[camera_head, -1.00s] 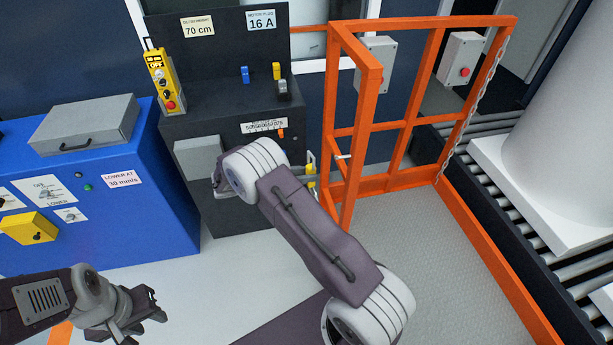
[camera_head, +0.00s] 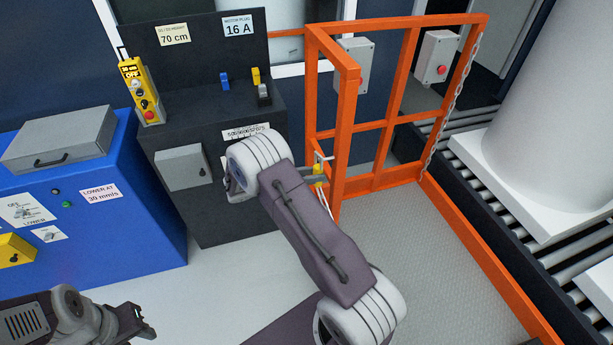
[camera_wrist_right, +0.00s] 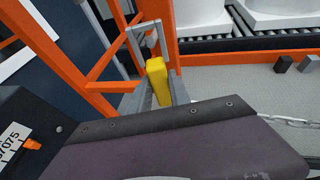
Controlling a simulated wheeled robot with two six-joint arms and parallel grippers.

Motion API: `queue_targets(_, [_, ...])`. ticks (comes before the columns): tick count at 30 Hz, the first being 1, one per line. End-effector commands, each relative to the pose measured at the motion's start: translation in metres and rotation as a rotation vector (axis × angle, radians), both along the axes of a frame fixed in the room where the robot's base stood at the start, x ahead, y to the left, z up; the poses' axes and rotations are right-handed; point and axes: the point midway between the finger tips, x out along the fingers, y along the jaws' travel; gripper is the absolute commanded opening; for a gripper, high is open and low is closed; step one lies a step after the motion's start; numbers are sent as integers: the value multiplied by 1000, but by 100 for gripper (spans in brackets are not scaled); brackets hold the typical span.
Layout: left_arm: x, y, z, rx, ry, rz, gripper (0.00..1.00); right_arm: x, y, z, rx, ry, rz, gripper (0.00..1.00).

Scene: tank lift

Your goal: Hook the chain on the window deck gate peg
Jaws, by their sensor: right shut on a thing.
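My right gripper (camera_head: 317,174) is shut on a yellow tab (camera_wrist_right: 157,80), with a grey square loop (camera_wrist_right: 145,40) just past it. In the head view the yellow tab is beside the near orange gate post (camera_head: 345,130). A short pale peg (camera_head: 324,159) stands out from that post just above the tab. I cannot tell whether the loop touches the peg. The chain (camera_head: 461,85) hangs from the far orange post; links also show low right in the right wrist view (camera_wrist_right: 296,122). My left gripper (camera_head: 133,325) is low left; its jaw opening is unclear.
A black cabinet (camera_head: 215,215) and a blue cabinet (camera_head: 130,225) stand at the left. A yellow pendant (camera_head: 138,90) is on the black cabinet. Orange rails (camera_head: 490,240) edge the grey deck (camera_head: 420,260). A roller conveyor (camera_head: 540,225) with white tanks runs at the right.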

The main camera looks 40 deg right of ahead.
Motion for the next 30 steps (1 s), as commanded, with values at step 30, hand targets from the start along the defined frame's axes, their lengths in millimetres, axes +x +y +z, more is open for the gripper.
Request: queue_targets(30, [0, 0, -4, 0, 0, 0, 36, -7, -23, -10, 0, -1, 0, 0])
